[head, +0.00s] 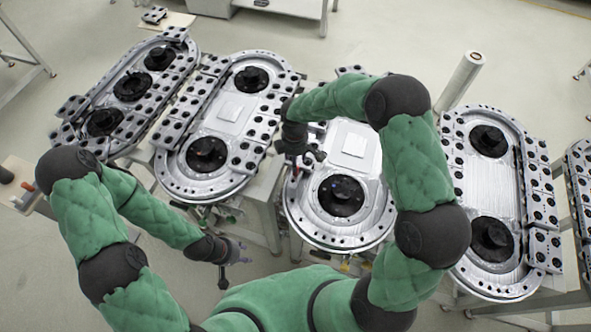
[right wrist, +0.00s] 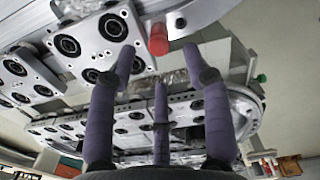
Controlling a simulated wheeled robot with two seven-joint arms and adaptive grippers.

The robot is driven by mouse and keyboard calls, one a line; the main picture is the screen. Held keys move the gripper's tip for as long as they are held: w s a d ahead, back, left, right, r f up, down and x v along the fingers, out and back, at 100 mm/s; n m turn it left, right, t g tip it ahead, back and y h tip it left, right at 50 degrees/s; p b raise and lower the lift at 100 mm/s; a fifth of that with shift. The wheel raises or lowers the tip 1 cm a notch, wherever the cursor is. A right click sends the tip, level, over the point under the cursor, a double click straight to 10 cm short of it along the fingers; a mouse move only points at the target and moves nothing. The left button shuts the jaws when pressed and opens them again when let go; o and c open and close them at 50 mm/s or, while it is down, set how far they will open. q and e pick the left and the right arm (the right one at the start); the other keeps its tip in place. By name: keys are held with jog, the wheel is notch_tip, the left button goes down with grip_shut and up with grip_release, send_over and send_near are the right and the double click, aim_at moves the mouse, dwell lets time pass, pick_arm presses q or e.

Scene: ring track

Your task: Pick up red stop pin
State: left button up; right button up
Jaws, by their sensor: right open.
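The red stop pin (right wrist: 157,40) shows in the right wrist view as a short red cylinder at the top middle, beside a grey metal block. My right gripper (right wrist: 158,60) is open, with purple fingers spread to the left and right of the pin and a third finger below it in the picture. No finger visibly touches the pin. In the head view my right gripper (head: 303,158) is over the left edge of the middle track, partly hidden by its own arm. My left gripper (head: 232,270) is low in front of the tracks, its fingers apart and empty.
Several oval ring tracks stand in a row, among them the left-centre track (head: 176,183) and the right track (head: 520,278). Metal blocks with black rollers (right wrist: 70,45) crowd the track edge near my right gripper. A pale cylinder (head: 462,78) stands behind.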

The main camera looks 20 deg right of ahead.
jog(key=f, duration=0.4)
jog(key=shift+d+f, duration=0.2)
jog(key=shift+f, duration=0.15)
jog(key=shift+s, duration=0.1)
grip_shut()
